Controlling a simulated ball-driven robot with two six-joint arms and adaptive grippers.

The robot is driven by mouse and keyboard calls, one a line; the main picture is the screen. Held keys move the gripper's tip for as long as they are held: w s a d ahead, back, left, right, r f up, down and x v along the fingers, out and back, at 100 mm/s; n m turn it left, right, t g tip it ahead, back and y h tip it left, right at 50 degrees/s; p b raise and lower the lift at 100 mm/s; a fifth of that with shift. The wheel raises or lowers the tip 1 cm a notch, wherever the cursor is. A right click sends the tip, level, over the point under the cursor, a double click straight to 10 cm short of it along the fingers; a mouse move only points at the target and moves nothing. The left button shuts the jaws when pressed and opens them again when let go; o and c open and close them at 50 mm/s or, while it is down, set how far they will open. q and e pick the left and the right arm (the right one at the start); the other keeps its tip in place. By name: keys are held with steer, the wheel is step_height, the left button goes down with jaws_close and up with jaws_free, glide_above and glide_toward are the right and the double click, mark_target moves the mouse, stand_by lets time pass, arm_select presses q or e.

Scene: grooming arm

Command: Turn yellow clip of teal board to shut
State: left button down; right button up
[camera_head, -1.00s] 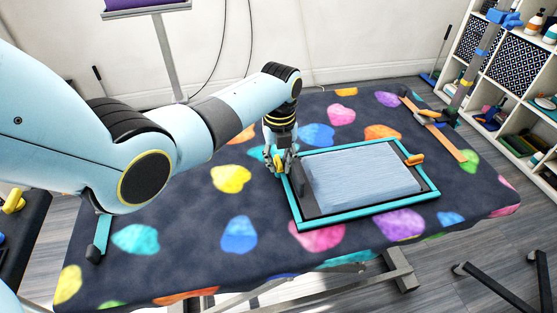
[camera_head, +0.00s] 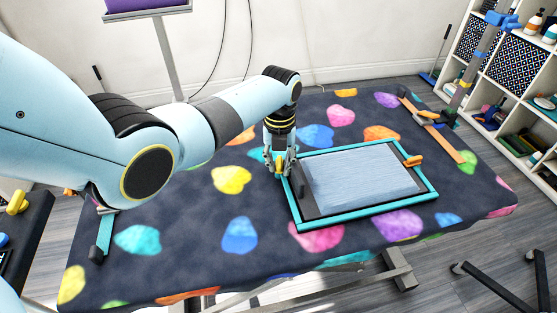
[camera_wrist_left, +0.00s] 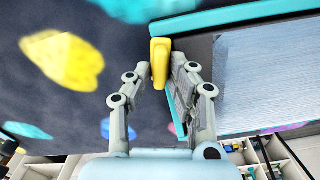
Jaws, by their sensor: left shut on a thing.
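The teal board (camera_head: 362,219) is a teal frame around a pale blue-grey panel, lying flat on the patterned table. The yellow clip (camera_wrist_left: 160,62) sits at the board's teal edge in the left wrist view. In the head view it is mostly hidden by my left gripper (camera_head: 282,170), at the board's left edge. In the wrist view my left gripper (camera_wrist_left: 161,72) has its fingertips on both sides of the clip and is shut on it. An orange clip (camera_head: 414,160) is at the board's right edge. My right gripper is in neither view.
The dark table (camera_head: 180,265) with bright patches has free room left of and in front of the board. An orange strip with a clamp post (camera_head: 440,135) stands at the table's far right. White shelves (camera_head: 515,80) are beyond it.

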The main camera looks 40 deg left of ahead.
mark_target(279, 164)
arm_select(q)
steer(key=shift+m+p, duration=0.35)
steer(key=shift+m, duration=1.05)
steer(key=c, duration=1.2)
jaws_free()
steer(key=shift+c, duration=0.2)
step_height(279, 164, up, 8)
steer(key=p, duration=0.8)
steer(key=shift+o, duration=0.3)
